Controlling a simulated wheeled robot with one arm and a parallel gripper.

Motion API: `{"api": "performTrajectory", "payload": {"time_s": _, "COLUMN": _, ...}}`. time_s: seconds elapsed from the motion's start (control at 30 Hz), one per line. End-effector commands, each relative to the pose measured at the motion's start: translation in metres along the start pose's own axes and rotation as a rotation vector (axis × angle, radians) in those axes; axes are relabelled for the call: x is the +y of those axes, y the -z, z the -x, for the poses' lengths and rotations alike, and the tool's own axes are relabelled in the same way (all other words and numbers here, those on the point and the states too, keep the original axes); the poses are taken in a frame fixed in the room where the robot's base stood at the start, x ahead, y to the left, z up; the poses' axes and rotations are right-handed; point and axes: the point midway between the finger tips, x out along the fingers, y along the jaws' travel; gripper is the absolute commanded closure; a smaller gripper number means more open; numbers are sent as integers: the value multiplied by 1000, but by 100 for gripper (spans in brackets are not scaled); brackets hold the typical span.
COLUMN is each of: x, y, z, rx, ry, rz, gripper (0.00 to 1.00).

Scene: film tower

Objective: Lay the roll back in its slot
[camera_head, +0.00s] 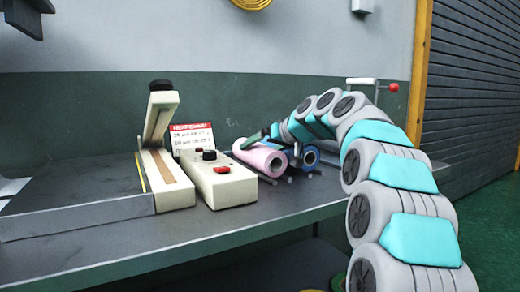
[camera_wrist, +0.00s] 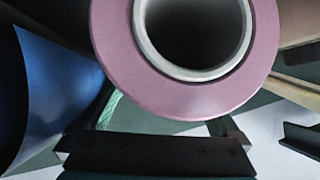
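A pink roll (camera_head: 262,158) with a pale hollow core lies on its side between the white control box and a blue roll (camera_head: 309,158) in the head view. I cannot tell whether it rests on its support or hangs slightly above it. Its round end (camera_wrist: 268,45) fills the top of the wrist view, with a blue sheet-like surface (camera_wrist: 52,85) at left. My gripper (camera_head: 268,134) is over the pink roll, reaching in from the right. In the wrist view its fingers (camera_wrist: 165,124) are spread and pass behind the roll's end, so any contact is hidden.
A grey bench (camera_head: 190,232) bears a cream sealer (camera_head: 170,185) with a raised arm, a control box (camera_head: 222,182) with a red button, and a red-and-white sign (camera_head: 193,138). These stand close left of the rolls. The bench front is bare.

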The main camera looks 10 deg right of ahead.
Motion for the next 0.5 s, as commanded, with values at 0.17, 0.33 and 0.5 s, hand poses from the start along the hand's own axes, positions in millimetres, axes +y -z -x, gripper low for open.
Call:
{"api": "performTrajectory", "payload": {"time_s": 0.17, "x": 1, "y": -1, "z": 0, "rx": -1, "ry": -1, "rz": 0, "gripper": 0}}
{"api": "performTrajectory", "payload": {"time_s": 0.33, "x": 0, "y": 0, "z": 12, "rx": 2, "ry": -1, "rz": 0, "gripper": 0}}
{"api": "performTrajectory", "payload": {"time_s": 0.5, "x": 1, "y": 1, "z": 36, "rx": 4, "ry": -2, "rz": -1, "gripper": 0}}
